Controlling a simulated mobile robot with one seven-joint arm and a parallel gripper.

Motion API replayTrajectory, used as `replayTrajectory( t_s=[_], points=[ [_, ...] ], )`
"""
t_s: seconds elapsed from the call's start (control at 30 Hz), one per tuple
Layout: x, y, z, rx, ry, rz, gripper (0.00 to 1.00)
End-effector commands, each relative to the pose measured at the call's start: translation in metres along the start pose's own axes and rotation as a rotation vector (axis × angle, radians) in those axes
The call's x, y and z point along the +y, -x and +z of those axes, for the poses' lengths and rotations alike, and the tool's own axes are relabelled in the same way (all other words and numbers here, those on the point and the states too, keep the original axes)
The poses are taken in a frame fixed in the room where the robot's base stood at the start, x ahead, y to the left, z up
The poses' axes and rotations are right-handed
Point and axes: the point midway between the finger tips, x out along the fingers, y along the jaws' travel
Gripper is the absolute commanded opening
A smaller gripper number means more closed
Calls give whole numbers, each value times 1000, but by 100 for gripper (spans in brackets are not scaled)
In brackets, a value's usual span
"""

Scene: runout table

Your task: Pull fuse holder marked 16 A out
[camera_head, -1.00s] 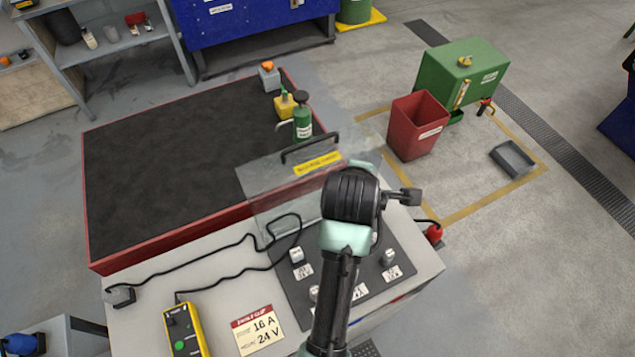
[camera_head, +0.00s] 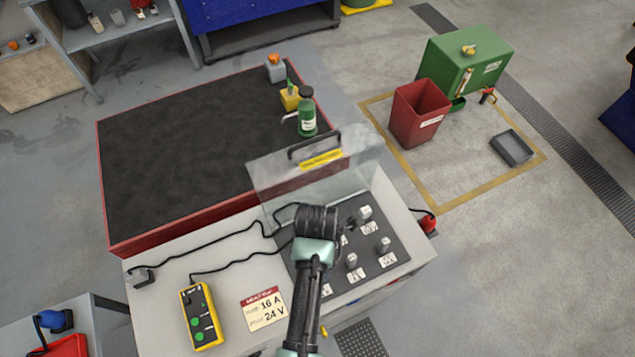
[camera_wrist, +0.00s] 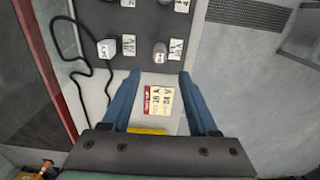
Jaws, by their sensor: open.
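A dark fuse panel (camera_head: 378,258) carries several grey fuse holders with white labels; the labels are too small to read in the head view. In the wrist view, one grey fuse holder (camera_wrist: 160,50) stands beside a label that seems to read 16 A (camera_wrist: 176,48). Another fuse holder (camera_wrist: 107,48) stands to its left with its own label. A card (camera_head: 264,308) on the white top reads 16 A, 24 V; it shows between my fingers in the wrist view. My gripper (camera_wrist: 158,76) is open and empty, above the panel's edge. My arm hides part of the panel in the head view.
A clear raised cover (camera_head: 310,180) with a black handle stands behind the panel. A red bin (camera_head: 418,115) stands on the floor. The dark tabletop (camera_head: 190,150) is mostly clear.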

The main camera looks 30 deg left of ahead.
Motion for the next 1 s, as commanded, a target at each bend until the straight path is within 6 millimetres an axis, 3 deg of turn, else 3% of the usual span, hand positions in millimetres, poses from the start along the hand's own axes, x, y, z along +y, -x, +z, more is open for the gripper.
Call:
replayTrajectory(
  t_s=[0.63, 1.0],
  points=[
    [0, -77, 0, 0, -1, 0, 60],
    [0, -87, 1, -1, -1, 1, 60]
  ],
)
